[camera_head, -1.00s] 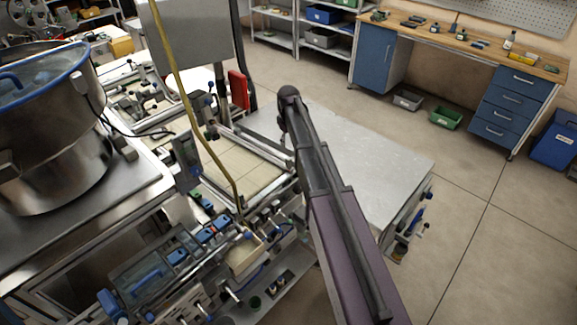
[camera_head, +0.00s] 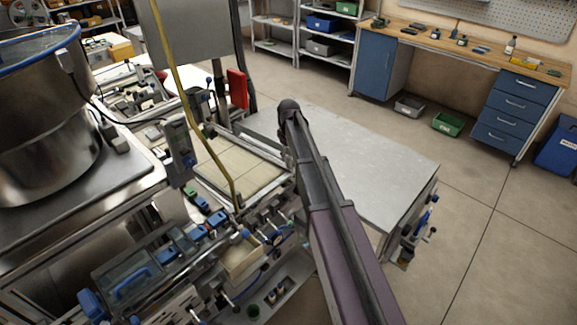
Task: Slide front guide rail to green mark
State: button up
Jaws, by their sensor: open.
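The machine has a pale tiled bed (camera_head: 235,165) framed by metal rails, left of my arm (camera_head: 325,190). A metal rail (camera_head: 265,196) runs along the near right edge of the bed; I cannot tell whether it is the front guide rail. A small green part (camera_head: 190,192) sits beside blue blocks at the bed's near left corner; I cannot tell whether it is the green mark. My arm reaches up from the bottom right, with its dark joint at the bed's right side. My gripper is not visible.
A large steel pot (camera_head: 45,110) stands on the left. A yellow hose (camera_head: 185,95) hangs across the machine. A bare grey tabletop (camera_head: 375,160) lies right of the arm. A workbench (camera_head: 470,45) and shelves are behind.

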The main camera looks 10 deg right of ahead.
jog(key=shift+f+b, duration=1.4)
jog(key=shift+f, duration=0.3)
grip_shut()
